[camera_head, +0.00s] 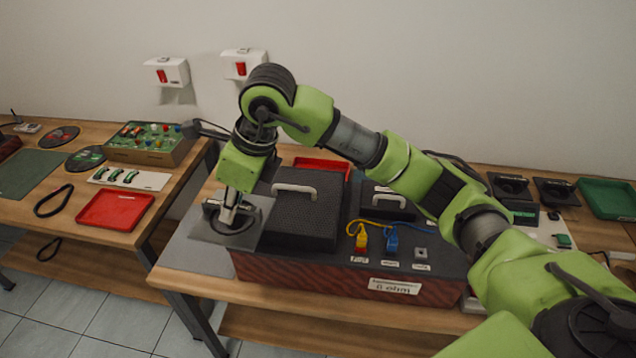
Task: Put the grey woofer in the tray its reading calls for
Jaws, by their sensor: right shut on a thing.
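My right gripper (231,213) points down at the left end of the middle bench. It is shut on a dark, round-rimmed piece that looks like the woofer (243,226); the fingers hide part of it. The piece is at or just above a grey plate (196,252); contact is unclear. A dark red-fronted box (330,284) beside it carries a label (394,286) reading "6 ohm"; its upper line is unreadable. A red tray (115,210) lies on the left bench, another red tray (322,164) behind the box, and a green tray (607,199) at the far right. My left gripper is out of view.
The box has two dark lids with handles, the larger (300,208) close right of my gripper. Yellow (361,239) and blue (392,242) plugs stand on it. Black speaker-like units (511,187) sit back right. A gap separates the benches. A green-topped parts box (150,141) stands left.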

